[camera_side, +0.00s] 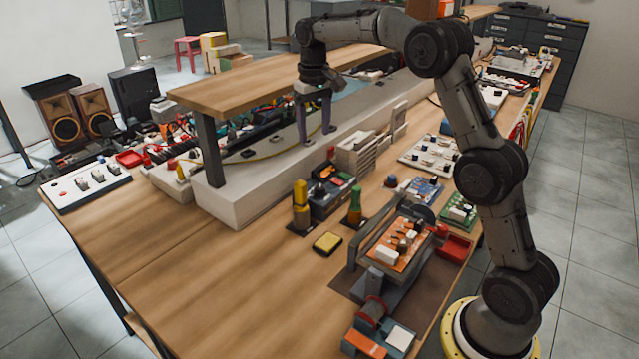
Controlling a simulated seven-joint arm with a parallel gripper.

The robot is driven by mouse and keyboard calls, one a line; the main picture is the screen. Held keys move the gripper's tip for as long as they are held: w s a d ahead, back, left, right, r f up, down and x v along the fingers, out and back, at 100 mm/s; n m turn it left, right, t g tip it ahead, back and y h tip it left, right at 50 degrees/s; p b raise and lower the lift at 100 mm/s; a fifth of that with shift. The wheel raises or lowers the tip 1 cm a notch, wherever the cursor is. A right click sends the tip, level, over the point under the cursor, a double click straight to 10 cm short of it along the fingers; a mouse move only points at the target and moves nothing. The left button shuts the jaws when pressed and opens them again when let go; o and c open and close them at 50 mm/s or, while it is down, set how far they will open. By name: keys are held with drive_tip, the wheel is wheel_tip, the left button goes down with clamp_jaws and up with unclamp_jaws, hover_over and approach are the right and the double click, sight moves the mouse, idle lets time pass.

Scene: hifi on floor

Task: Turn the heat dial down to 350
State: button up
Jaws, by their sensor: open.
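My gripper (317,135) hangs pointing down in front of the long pale bench block, left of the picture's middle. Its two purple-grey fingers are apart, with nothing between them. A small dark box (332,190) with red and dark parts on top stands on the wooden table below my gripper, between a yellow-handled tool (301,205) and a green-handled tool (354,206). I cannot tell whether this box bears the heat dial. No dial marked with numbers can be made out at this size, so its setting cannot be read.
A raised wooden shelf (250,85) stands behind and left of my gripper. A white panel with knobs (88,187) lies at the far left. A yellow sponge-like block (327,243) and an orange board (400,243) in a holder lie nearer. The front-left tabletop is clear.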

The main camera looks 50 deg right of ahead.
sight(320, 187)
drive_tip(key=shift+g, duration=0.3)
drive_tip(key=f, duration=0.5)
drive_tip(key=d+f, duration=0.1)
drive_tip(key=f, duration=1)
drive_tip(key=shift+s+d+f, duration=0.15)
drive_tip(key=shift+d+f, duration=0.1)
drive_tip(key=shift+d, duration=0.05)
clamp_jaws()
